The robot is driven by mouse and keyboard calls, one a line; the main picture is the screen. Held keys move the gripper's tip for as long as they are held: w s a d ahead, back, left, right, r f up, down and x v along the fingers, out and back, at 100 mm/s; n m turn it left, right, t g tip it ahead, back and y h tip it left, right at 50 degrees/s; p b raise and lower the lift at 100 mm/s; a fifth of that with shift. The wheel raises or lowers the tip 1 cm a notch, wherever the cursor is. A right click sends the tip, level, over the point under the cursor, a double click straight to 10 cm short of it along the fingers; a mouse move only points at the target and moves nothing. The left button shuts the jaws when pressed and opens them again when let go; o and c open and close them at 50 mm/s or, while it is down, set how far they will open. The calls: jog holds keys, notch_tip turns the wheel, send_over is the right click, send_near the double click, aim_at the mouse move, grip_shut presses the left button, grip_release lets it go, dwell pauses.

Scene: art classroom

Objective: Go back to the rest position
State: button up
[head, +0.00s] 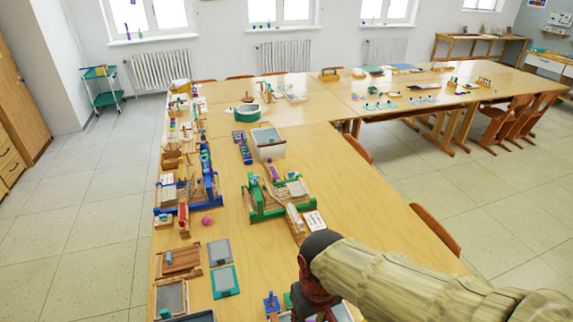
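My arm, in a tan ribbed cover, comes in from the lower right of the head view and ends over the near part of the long wooden table (265,240). My gripper (313,292) is the dark reddish-brown part hanging down at the arm's end. Its fingertips are not clear at the bottom edge, so I cannot tell whether it is open or holds anything. Small blue (271,302) and green pieces lie close beside it at the bottom edge. Part of the table there is hidden by the arm.
A green-framed wooden press (262,207) and a blue-framed one (207,185) stand ahead. A grey box (268,143) is behind them. Framed panels (224,282) lie at the left. Chairs (436,229) line the right edge. Bare tabletop lies right of the green press; floor is open at left.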

jog(key=s+d+r+m+t, duration=0.3)
jog(key=d+r+m+t, duration=0.1)
jog(key=d+r, duration=0.8)
jog(key=shift+d+r+t, duration=0.35)
jog(key=shift+d+t, duration=0.15)
jog(key=shift+d, duration=0.35)
